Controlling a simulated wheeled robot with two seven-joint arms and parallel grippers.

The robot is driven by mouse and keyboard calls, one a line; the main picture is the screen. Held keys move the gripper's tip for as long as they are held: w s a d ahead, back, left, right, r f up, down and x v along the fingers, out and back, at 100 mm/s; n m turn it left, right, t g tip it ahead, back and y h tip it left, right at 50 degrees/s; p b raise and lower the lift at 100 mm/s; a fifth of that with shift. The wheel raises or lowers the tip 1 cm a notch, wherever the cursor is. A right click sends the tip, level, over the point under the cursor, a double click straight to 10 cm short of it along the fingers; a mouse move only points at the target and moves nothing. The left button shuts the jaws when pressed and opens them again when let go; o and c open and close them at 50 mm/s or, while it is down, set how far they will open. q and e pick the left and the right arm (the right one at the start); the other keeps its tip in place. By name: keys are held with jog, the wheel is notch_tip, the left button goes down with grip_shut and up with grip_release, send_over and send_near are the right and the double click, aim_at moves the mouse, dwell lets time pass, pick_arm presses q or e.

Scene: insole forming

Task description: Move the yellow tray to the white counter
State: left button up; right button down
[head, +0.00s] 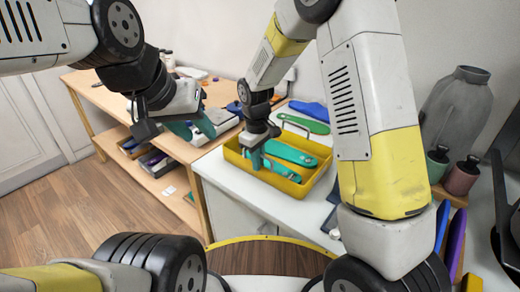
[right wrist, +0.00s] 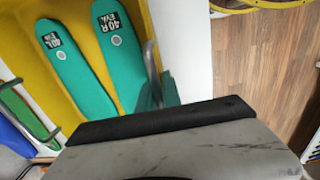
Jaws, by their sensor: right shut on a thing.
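The yellow tray (head: 294,188) is at the white counter (head: 285,208), over its front part; I cannot tell whether it fully rests there. It holds two teal insoles (head: 291,152), marked 40L and 40R in the right wrist view (right wrist: 105,45). The tray's yellow floor (right wrist: 75,85) also shows in the right wrist view. The far handle (head: 296,121) stands free. My left gripper (head: 193,131) is open and empty, with teal fingers apart, left of the tray.
Green and blue insoles (head: 304,124) lie behind the tray. A wooden workbench (head: 104,84) with a lower shelf stands at the left. A grey vase (head: 456,112) and two small bottles (head: 461,176) stand at the right. Wooden floor (head: 75,208) is open at the front left.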

jog(key=shift+f, duration=0.1)
jog(key=c, duration=1.5)
grip_release()
notch_tip(320, 180, up, 12)
jog(key=shift+s+a+f, duration=0.15)
jog(key=s+d+r+m+t+y, duration=0.2)
jog(key=s+d+r+m, duration=0.3)
jog(key=s+d+r, duration=0.45)
jog(key=shift+s+d+r+m+t, duration=0.45)
jog(key=shift+s+d+m+t, duration=0.3)
jog(key=shift+s+d, duration=0.75)
jog(key=shift+s+d+r+m+t, duration=0.5)
jog(key=shift+s+d+m, duration=0.65)
jog(key=shift+s, duration=0.65)
jog(key=shift+s+d+r+m+t, duration=0.4)
jog(key=shift+s+d+m+t, duration=0.3)
jog(key=shift+s+d, duration=0.85)
